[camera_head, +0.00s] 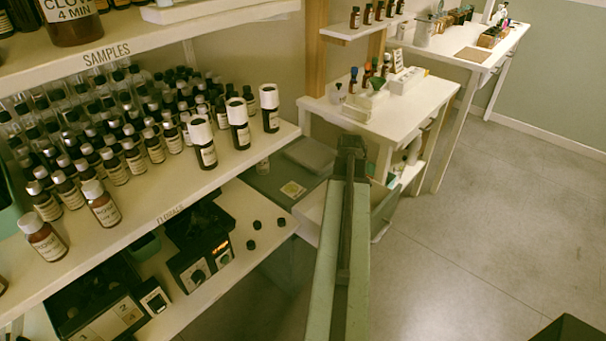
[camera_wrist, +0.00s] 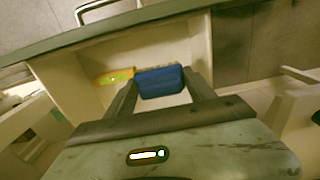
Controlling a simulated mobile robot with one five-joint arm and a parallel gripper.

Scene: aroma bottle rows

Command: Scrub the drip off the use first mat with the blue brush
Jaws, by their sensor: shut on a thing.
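In the wrist view my gripper (camera_wrist: 160,76) is shut on the blue brush (camera_wrist: 161,83), which sits between its two fingers. The brush is a blue block with a paler strip along its far edge, seen over a pale, box-like space. In the head view my arm reaches forward beside the shelf, and the brush cannot be made out there. I cannot pick out the use first mat or the drip in either view.
A yellow and green item (camera_wrist: 115,77) lies left of the brush. The samples shelf (camera_head: 135,215) at left holds many dark bottles. A white table (camera_head: 420,100) with bottles stands beyond my arm. The floor (camera_head: 470,230) at right is mostly clear.

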